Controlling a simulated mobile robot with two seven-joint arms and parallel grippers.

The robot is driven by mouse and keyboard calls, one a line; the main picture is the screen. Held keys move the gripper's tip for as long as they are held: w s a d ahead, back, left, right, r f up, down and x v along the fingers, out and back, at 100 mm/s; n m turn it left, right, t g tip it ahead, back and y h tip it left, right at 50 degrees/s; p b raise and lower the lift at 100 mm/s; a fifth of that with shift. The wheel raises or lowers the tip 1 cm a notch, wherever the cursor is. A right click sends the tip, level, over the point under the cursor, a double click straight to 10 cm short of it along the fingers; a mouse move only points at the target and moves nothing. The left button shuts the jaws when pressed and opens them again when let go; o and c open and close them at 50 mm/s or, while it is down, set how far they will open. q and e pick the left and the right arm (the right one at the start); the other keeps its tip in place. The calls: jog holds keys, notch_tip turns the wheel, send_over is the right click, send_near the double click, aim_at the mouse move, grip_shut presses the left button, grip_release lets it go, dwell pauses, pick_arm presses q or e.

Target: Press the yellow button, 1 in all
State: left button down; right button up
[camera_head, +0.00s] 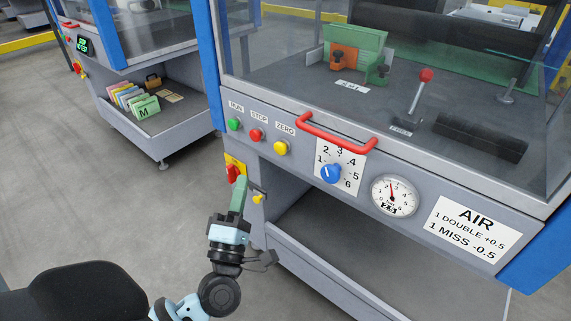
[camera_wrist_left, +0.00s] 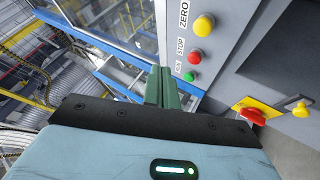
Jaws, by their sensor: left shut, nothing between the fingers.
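The yellow button (camera_head: 281,148) sits under the ZERO label on the grey front panel, right of the red STOP button (camera_head: 255,135) and the green RUN button (camera_head: 234,124). In the left wrist view the yellow button (camera_wrist_left: 204,23) is at the top, right of the fingers. My left gripper (camera_head: 241,182) is shut and empty, with green fingers pointing up. In the head view its tips show below and left of the yellow button, apart from it in the picture. In the left wrist view its tips (camera_wrist_left: 161,72) show left of the green button. My right gripper is out of view.
A red switch on a yellow plate (camera_head: 234,168) and a small yellow knob (camera_head: 257,198) are close to my left fingers. A red handle (camera_head: 336,134), blue dial (camera_head: 331,173) and gauge (camera_head: 394,196) lie to the right. A shelf with folders (camera_head: 134,98) stands left.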

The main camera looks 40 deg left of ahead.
pick_arm(q)
jog(key=n+y, duration=0.1)
jog(key=w+a+n+y+b, duration=0.1)
jog(key=n, duration=0.1)
jog(key=shift+a+f+g, duration=0.15)
jog(key=shift+a+g, duration=0.05)
jog(key=shift+g, duration=0.2)
jog(key=b, duration=0.2)
send_near(281, 148)
jog(key=w+a+r, duration=0.3)
jog(key=a, duration=0.1)
jog(key=shift+a+r, duration=0.2)
jog(key=shift+r, duration=0.1)
dwell(0.6)
